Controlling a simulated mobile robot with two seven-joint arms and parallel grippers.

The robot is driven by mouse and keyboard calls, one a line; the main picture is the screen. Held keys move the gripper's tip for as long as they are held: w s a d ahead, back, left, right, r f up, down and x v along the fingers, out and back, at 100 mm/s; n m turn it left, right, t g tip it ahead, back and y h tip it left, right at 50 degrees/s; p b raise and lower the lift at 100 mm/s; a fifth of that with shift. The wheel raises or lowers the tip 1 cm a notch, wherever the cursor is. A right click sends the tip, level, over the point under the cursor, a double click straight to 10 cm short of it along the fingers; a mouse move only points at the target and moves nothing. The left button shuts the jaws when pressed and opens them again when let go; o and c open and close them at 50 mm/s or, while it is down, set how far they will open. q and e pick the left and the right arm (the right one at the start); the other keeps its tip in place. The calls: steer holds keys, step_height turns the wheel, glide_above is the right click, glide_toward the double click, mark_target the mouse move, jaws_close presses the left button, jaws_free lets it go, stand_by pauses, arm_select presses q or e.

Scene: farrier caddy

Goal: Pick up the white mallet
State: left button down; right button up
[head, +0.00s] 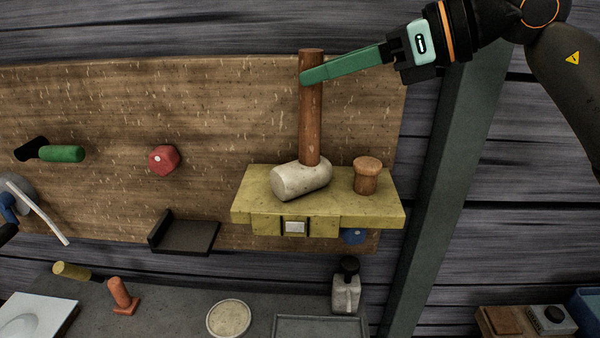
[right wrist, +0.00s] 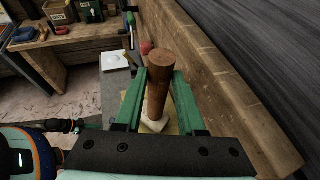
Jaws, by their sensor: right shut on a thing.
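The white mallet has a pale, worn head (head: 300,180) and a brown wooden handle (head: 311,125) that stands upright. The head appears to rest on a yellow shelf (head: 250,205). My right gripper (head: 311,75), with green fingers, is shut on the handle near its top, coming in from the right. In the right wrist view the handle (right wrist: 159,85) stands between the two green fingers, with part of the pale head (right wrist: 153,126) below. My left arm seems to show at the lower left of that view, but its fingers are not clear.
A small wooden knob-topped piece (head: 367,175) stands on the shelf right of the mallet head. A red knob (head: 164,160) and green-handled tool (head: 62,154) are on the wooden backboard (head: 220,110). Below, a bench holds a bottle (head: 346,290) and a round dish (head: 229,318).

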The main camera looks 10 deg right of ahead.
mark_target(316, 47)
jaws_close()
steer(key=shift+r, duration=0.2)
stand_by(0.3)
steer(key=shift+r, duration=1.4)
steer(key=s+a+r+b, duration=0.1)
steer(key=s+a+r, duration=0.5)
steer(key=s+r, duration=0.4)
steer(key=s, duration=0.2)
steer(key=shift+s, duration=0.4)
